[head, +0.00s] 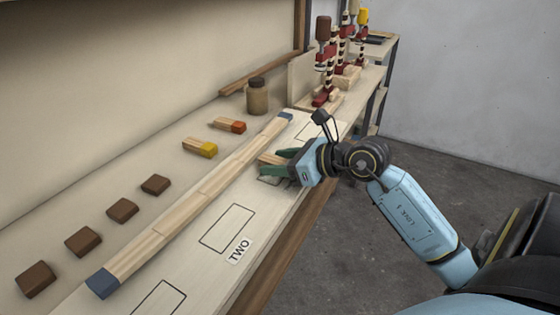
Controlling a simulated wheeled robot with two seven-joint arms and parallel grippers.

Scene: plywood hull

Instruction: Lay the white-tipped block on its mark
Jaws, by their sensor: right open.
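My right gripper (278,161) reaches in from the right over the bench, with its green fingers open. A pale wooden block (269,158) lies between or just under the fingers. Its far end is hidden by the gripper, so I cannot tell whether its tip is white. A drawn outline (268,180) shows partly beneath the gripper; whether the block lies within it I cannot tell. Other outlined marks are a rectangle beside the label "TWO" (228,228), one nearer (160,301) and one farther along (311,130). My left gripper is out of view.
A long wooden strip with dark blue ends (196,202) runs along the bench.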

